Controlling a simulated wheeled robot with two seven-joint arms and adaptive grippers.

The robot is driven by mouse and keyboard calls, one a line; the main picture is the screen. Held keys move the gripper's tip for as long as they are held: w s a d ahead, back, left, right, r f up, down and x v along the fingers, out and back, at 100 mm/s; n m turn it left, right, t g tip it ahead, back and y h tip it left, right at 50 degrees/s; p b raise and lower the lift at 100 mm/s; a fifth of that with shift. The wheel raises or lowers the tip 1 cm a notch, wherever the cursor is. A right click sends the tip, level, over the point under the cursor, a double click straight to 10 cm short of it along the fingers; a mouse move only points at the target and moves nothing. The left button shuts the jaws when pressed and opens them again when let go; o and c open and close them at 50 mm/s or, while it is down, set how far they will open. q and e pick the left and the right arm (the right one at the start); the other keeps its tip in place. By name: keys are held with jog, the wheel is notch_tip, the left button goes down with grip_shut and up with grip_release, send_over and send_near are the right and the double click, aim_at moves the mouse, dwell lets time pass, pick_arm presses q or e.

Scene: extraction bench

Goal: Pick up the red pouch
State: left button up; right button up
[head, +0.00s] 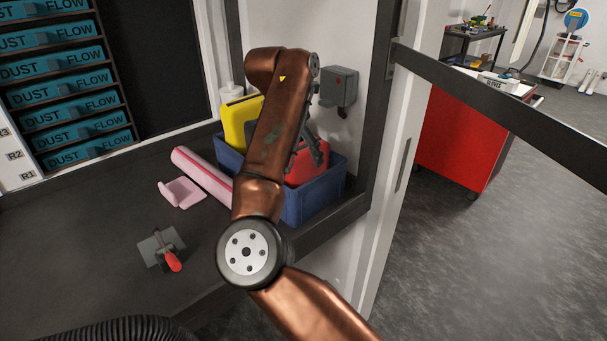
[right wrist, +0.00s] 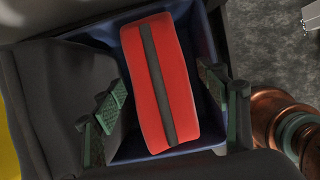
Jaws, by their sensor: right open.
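The red pouch (head: 308,165) sits in a blue bin (head: 312,197) on the bench, partly hidden behind my right arm in the head view. In the right wrist view the red pouch (right wrist: 160,82) shows a dark strap along its middle and lies in the blue bin (right wrist: 205,50). My right gripper (head: 312,140) is over the bin. In the right wrist view its green-padded fingers (right wrist: 165,108) are apart, on either side of the pouch, with nothing held. Whether the fingers touch the pouch I cannot tell. My left gripper is not in view.
A pink roll (head: 200,174), a pink folded piece (head: 180,193) and a red-handled clamp (head: 164,250) are on the bench. A grey box (head: 340,88) is on the wall behind. A dark frame bar borders the right.

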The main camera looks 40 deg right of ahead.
jog(key=shift+f, duration=0.25)
dwell(0.4)
jog(key=shift+c, duration=0.5)
grip_shut()
